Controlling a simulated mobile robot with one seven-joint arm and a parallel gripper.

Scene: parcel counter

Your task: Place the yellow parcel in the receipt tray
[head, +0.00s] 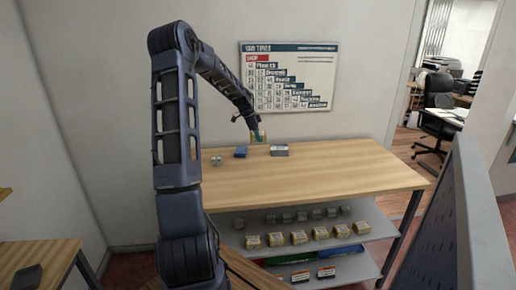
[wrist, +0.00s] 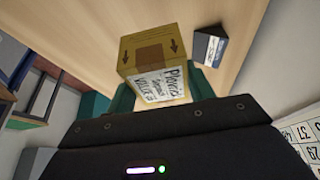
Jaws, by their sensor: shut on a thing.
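A yellow-brown parcel (wrist: 150,62) with black arrows and a white written label sits between the green fingers of my gripper (wrist: 151,100) in the wrist view. My gripper is shut on it. In the head view my gripper (head: 257,138) is small and far off, above the back part of the wooden counter, and the parcel (head: 263,133) shows only as a small yellowish patch. No receipt tray can be made out for certain. A flat dark object (head: 27,278) lies on a wooden surface at the lower left, but I cannot tell whether it is a tray.
On the wooden counter (head: 330,178) stand a blue box (head: 240,152), a grey box (head: 279,150) and small grey items (head: 216,160). The counter's front and right are clear. Shelves below hold several small boxes. A grey panel (head: 475,220) stands at the right.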

